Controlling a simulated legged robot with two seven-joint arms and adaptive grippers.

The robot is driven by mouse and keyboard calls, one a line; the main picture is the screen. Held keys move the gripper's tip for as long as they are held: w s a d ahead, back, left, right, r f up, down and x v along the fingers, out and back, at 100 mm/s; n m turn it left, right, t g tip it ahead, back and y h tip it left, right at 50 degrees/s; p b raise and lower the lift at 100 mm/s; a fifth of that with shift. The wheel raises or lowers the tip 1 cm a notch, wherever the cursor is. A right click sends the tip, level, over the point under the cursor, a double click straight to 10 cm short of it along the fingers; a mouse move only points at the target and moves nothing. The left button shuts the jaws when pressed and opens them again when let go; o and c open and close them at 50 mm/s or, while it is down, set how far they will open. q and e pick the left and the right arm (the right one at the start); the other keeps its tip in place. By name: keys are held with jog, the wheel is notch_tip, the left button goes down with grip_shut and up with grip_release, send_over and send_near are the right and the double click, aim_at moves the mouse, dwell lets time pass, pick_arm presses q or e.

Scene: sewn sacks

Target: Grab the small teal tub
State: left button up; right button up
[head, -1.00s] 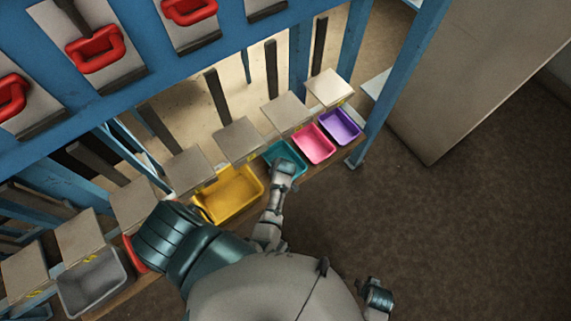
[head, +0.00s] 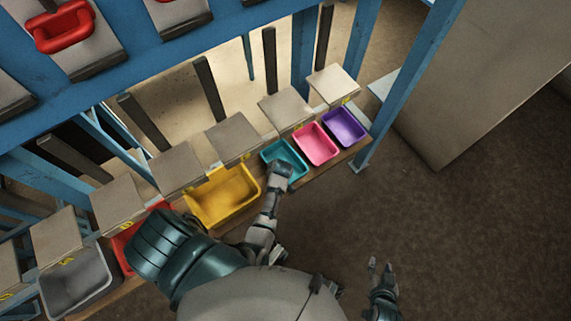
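The small teal tub (head: 291,151) sits on the wooden shelf between the yellow tub and the pink tub. My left arm reaches up to it, and my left gripper (head: 281,171) is at its near edge, covering part of the rim. The fingers of the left gripper are hidden, so I cannot tell whether they grip the rim. My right gripper (head: 380,267) is at the lower right, over the bare floor, with its fingers apart and empty.
A pink tub (head: 316,145) and a purple tub (head: 345,127) stand right of the teal one. A large yellow tub (head: 224,197), a red tub and a grey tub (head: 75,283) are to the left. Blue posts (head: 408,80) frame the rack. The brown floor (head: 470,240) is clear.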

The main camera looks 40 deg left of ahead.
pick_arm(q)
jog(key=shift+w+a+f+b, duration=0.1)
jog(key=shift+w+f+b, duration=0.15)
jog(key=shift+f+b, duration=0.75)
jog(key=shift+b+x, duration=0.8)
jog(key=shift+x, duration=0.15)
jog(key=shift+w+a, duration=0.1)
jog(key=shift+w, duration=0.05)
grip_shut()
pick_arm(e)
jog(key=w+a+r+t+y, duration=0.2)
jog(key=w+a+r+t, duration=0.1)
jog(key=w+r+t, duration=0.4)
jog(key=shift+w+a+r+t, duration=0.3)
jog(key=shift+r+t, duration=0.3)
jog(key=shift+r, duration=0.3)
